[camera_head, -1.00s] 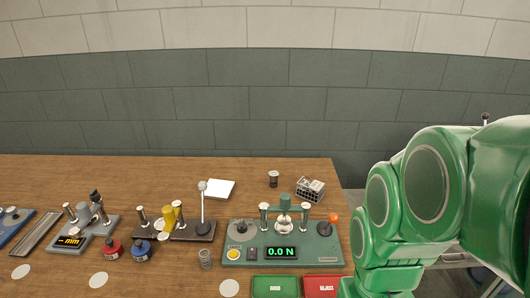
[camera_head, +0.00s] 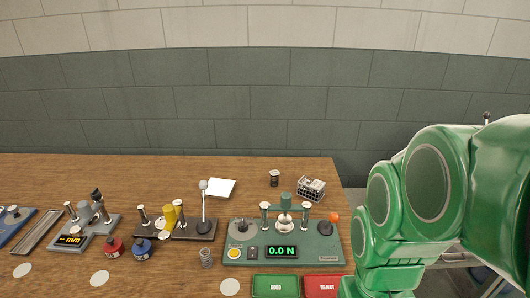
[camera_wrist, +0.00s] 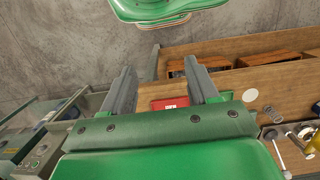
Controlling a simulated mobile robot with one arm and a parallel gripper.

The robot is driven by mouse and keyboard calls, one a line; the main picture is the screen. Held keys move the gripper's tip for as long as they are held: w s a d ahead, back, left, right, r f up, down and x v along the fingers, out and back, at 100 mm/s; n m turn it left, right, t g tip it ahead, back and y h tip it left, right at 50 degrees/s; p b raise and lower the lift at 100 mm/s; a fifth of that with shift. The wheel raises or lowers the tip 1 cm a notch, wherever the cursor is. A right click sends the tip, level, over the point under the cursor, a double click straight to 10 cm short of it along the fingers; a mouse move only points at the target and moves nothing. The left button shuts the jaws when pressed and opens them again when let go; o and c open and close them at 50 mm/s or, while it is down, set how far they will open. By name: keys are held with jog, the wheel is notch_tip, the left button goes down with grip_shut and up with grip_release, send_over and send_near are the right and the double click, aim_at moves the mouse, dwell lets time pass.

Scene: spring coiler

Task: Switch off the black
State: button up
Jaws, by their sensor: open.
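A green-grey tester (camera_head: 300,257) with a lit display reading 0.0 N stands at the right of the bench in the head view. A small dark switch (camera_head: 253,252) sits on its front, left of the display; its position is too small to tell. A dark round knob (camera_head: 241,228) is behind that switch. A black-based lever with an orange ball (camera_head: 334,217) is at the tester's right end. My gripper (camera_wrist: 159,68) shows in the wrist view, its two grey fingers wide apart with nothing between them. The head view shows my green arm but not the fingers.
Green (camera_head: 275,286) and red (camera_head: 324,284) trays lie before the tester. A rack (camera_head: 311,189) stands behind. The back left bench is clear.

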jog(key=shift+w+a, duration=0.1)
jog(key=shift+w, duration=0.1)
jog(key=c, duration=0.5)
jog(key=w+n, duration=0.1)
jog(key=w, duration=0.1)
jog(key=w+a+n, duration=0.1)
jog(key=shift+w+a+r+n, duration=0.2)
jog(key=shift+w+n, duration=0.1)
jog(key=shift+w, duration=0.1)
grip_shut()
jog(key=w+a+f+n+y, duration=0.1)
jog(key=w+a+n, duration=0.3)
jog(key=w, duration=0.5)
jog(key=w+a+f+n+t+y, duration=0.1)
jog(key=w+a+n, duration=0.4)
jog(key=w, duration=0.4)
jog(key=w+a+f+n+t+y, duration=0.1)
jog(key=w+a+f+n, duration=0.1)
jog(key=w+a+n, duration=0.3)
jog(key=shift+w+a+n, duration=0.25)
jog(key=shift+w+n, duration=0.45)
jog(key=shift+w, duration=1.45)
